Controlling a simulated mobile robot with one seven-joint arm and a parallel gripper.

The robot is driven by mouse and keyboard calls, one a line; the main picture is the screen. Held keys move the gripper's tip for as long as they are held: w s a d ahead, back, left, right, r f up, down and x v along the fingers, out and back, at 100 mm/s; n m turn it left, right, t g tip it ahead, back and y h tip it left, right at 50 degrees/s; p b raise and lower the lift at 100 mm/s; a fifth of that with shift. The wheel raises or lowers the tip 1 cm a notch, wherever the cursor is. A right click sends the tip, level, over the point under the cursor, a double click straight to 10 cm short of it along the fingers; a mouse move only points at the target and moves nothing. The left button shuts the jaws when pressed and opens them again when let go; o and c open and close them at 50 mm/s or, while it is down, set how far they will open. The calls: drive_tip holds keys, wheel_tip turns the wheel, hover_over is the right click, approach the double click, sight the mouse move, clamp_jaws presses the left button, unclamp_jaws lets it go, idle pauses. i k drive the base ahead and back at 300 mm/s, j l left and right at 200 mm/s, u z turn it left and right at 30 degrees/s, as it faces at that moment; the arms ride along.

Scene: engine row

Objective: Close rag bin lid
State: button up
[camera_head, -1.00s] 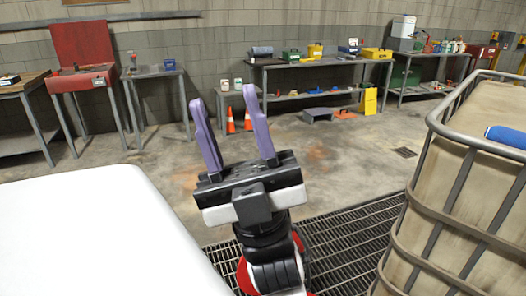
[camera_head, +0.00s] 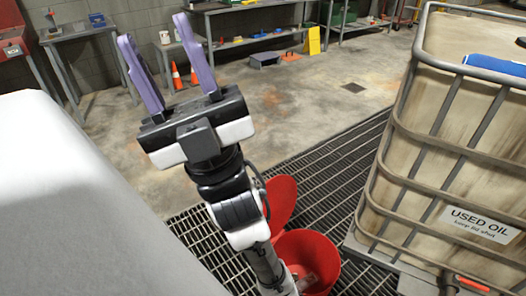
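A red round bin (camera_head: 322,254) stands on the floor grating at the bottom centre, partly behind my arm. Its red lid (camera_head: 284,200) stands raised at the bin's far side, so the bin is open. Something pale shows inside, too unclear to name. My gripper (camera_head: 152,28) is at the upper left of the view, with its two purple fingers spread apart and nothing between them. It is well above the bin and apart from the lid. My arm hides the left part of the bin and the lid's lower edge.
A caged used-oil tank (camera_head: 432,165) stands close on the right of the bin. A large white surface (camera_head: 70,190) fills the left. Benches (camera_head: 255,8) and orange cones (camera_head: 177,77) are at the back. The concrete floor (camera_head: 290,105) between is clear.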

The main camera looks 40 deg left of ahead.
sight(282, 190)
drive_tip(key=k+j, duration=0.1)
drive_tip(key=j, duration=0.3)
drive_tip(key=k+j+z, duration=0.1)
drive_tip(key=j, duration=0.3)
drive_tip(key=k+j, duration=0.1)
drive_tip(key=j, duration=0.25)
drive_tip(key=k+j+z, duration=0.15)
drive_tip(key=j, duration=0.25)
drive_tip(key=k+j, duration=0.1)
drive_tip(key=j, duration=0.3)
